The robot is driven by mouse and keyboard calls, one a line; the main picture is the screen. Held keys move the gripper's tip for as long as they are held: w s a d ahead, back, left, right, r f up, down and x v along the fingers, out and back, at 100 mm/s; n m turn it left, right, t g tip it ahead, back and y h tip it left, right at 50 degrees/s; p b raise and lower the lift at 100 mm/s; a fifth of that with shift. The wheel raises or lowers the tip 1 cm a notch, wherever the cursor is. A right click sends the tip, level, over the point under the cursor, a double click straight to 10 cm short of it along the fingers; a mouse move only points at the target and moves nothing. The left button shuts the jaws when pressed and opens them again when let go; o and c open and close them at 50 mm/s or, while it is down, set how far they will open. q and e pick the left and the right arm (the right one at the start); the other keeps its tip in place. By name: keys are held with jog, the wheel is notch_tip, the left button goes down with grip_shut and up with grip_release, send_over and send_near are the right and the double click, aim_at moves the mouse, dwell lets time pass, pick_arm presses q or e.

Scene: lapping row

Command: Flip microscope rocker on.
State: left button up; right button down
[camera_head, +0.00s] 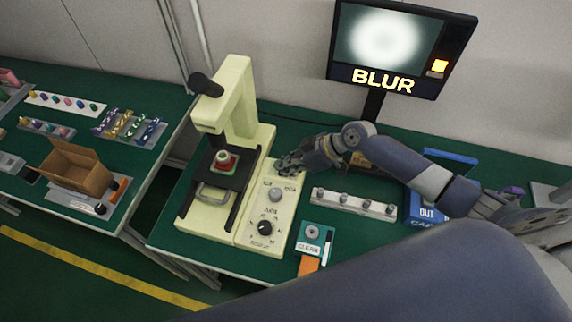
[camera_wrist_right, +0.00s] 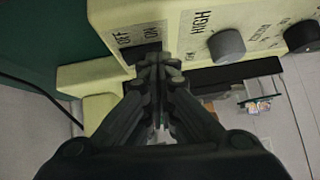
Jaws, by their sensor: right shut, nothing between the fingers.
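The cream microscope (camera_head: 238,95) stands on the green bench with its cream control box (camera_head: 251,232) at its right side. The dark rocker (camera_wrist_right: 141,52) sits by the OFF and ON labels in the right wrist view, partly covered by my fingers. I cannot tell which way it is tipped. My right gripper (camera_wrist_right: 158,68) is shut and empty, its fingertips at the rocker; whether they touch is unclear. In the head view the right gripper (camera_head: 286,163) is over the far end of the box and hides the rocker. My left gripper is out of view.
A monitor (camera_head: 390,45) behind reads BLUR with a bright hazy disc. A second bench with a cardboard box (camera_head: 78,168) is at left.

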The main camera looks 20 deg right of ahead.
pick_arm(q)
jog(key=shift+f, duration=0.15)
pick_arm(e)
jog(key=shift+w+d+f, duration=0.1)
jog(key=shift+f, duration=0.05)
